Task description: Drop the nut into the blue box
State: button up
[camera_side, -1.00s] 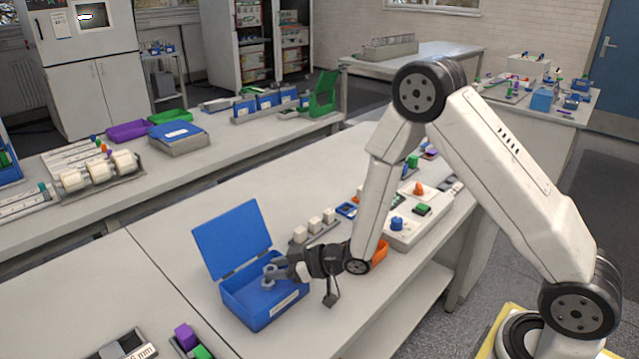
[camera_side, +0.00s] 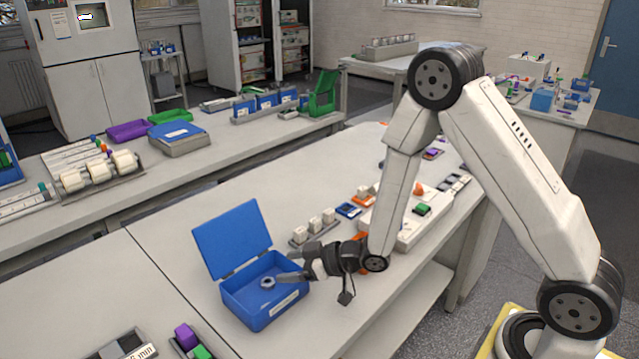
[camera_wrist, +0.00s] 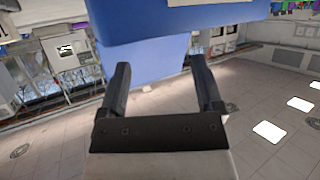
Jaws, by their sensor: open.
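The blue box (camera_side: 259,306) stands on the near bench with its lid (camera_side: 232,239) raised at the back. The nut (camera_side: 267,282), a pale ring, lies inside the box, apart from my gripper. My gripper (camera_side: 289,266) is open and empty at the box's right rim, its fingers partly over the opening. In the wrist view, the two dark fingers (camera_wrist: 164,80) stand apart with nothing between them, and the blue box (camera_wrist: 180,18) fills the top. The nut is not visible in the wrist view.
A row of white blocks (camera_side: 315,226) stands behind my gripper. A white panel (camera_side: 408,222) with coloured knobs is to the right. Small trays with purple and green blocks (camera_side: 186,337) lie at the near edge. The bench left of the box is clear.

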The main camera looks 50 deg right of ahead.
jog(key=shift+v, duration=2.2)
jog(key=shift+d, duration=0.1)
jog(key=s+d+r+m+g+h, duration=0.2)
jog(key=s+m+g+h, duration=0.1)
jog(key=s, duration=0.3)
jog(key=s+d+r+m+g+h, duration=0.2)
jog(key=s+d+m+g+h, duration=0.1)
jog(key=s+g, duration=0.3)
jog(key=shift+s+d+h, duration=0.25)
jog(key=shift+s+h, duration=0.05)
jog(key=shift+s, duration=0.25)
jog(key=shift+r, duration=0.1)
